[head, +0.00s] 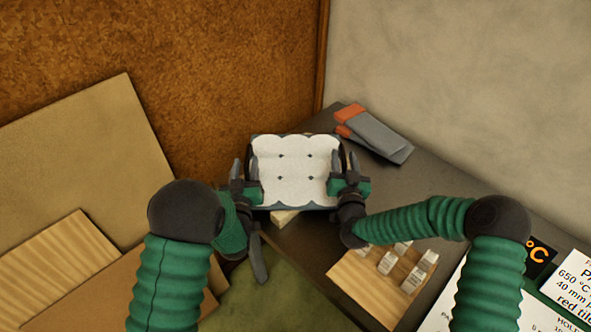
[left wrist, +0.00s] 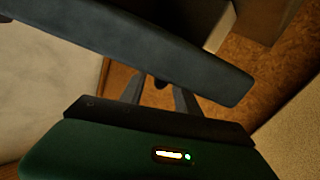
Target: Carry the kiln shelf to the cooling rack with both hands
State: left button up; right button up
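The likely kiln shelf (head: 297,170) is a dark slab or tray with a white, quilted-looking top, lying between my two grippers in the head view. My left gripper (head: 245,165) is at its left edge, with fingers spread either side of that edge. My right gripper (head: 344,163) stands the same way at the right edge, its fingers apart. In the left wrist view a dark slab edge (left wrist: 160,60) crosses in front of my left fingers (left wrist: 160,98) and hides their tips. A small dark lug shows between them, with gaps. I cannot identify a cooling rack.
A grey and orange tool-like object (head: 375,132) lies on the dark bench (head: 440,165) behind right. A wooden block (head: 375,285) with small pale pieces is in front right, near printed sheets (head: 570,280). Boards (head: 85,150) lean at left. A brown wall (head: 230,60) rises behind.

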pick_arm(q)
jog(key=s, duration=0.9)
jog(key=shift+s, duration=0.25)
pick_arm(e)
jog(key=shift+s, duration=0.25)
jog(key=s, duration=1.1)
jog(key=shift+s, duration=0.3)
